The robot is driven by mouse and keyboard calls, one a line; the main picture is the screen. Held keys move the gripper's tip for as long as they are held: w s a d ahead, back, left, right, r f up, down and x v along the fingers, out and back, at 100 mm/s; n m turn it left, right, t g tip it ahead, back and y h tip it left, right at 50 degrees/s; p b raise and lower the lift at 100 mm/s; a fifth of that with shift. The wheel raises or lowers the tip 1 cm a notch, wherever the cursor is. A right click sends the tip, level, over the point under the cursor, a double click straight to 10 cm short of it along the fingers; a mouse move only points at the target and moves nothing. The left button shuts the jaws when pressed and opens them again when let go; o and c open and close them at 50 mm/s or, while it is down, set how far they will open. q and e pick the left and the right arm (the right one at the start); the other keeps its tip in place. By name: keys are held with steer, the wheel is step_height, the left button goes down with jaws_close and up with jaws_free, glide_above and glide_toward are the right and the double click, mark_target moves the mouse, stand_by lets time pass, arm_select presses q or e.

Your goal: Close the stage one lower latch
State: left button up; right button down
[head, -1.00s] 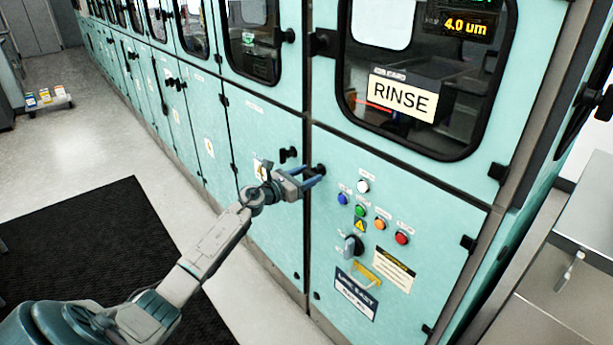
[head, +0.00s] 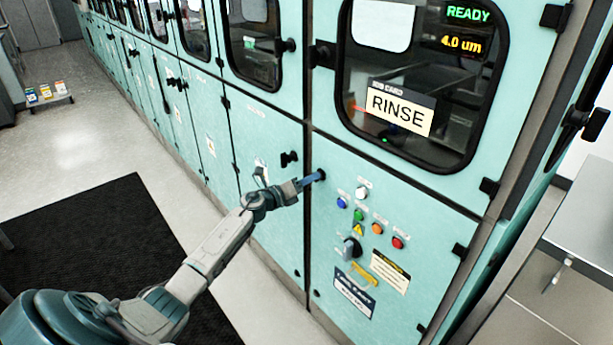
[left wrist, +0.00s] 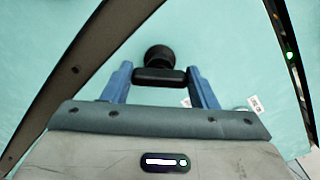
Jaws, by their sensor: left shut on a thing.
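The lower latch (head: 321,174) is a small black knob at the upper left corner of the lower teal door (head: 420,230), under the RINSE window. My left gripper (head: 314,179) reaches it from the left and is shut on it, its blue fingers seen nearly edge-on. In the left wrist view, the latch's black bar (left wrist: 160,76) lies across between the two blue fingertips (left wrist: 160,70), with its round black base behind. The fingers partly hide the latch in the head view. My right gripper is not in view.
Another black latch (head: 289,158) sits on the neighbouring panel, just left of my gripper. Coloured buttons (head: 359,215) and a black rotary switch (head: 352,247) are on the lower door, to the right. A steel table (head: 590,225) stands at the far right.

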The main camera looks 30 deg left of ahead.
arm_select(q)
steer(key=shift+f+n+p, duration=0.1)
steer(key=shift+n+p, duration=2.75)
steer(key=shift+n, duration=1.85)
steer(key=o, duration=1)
steer(key=shift+a, duration=0.1)
steer(key=shift+b+v, duration=1.7)
steer(key=shift+v, duration=3.65)
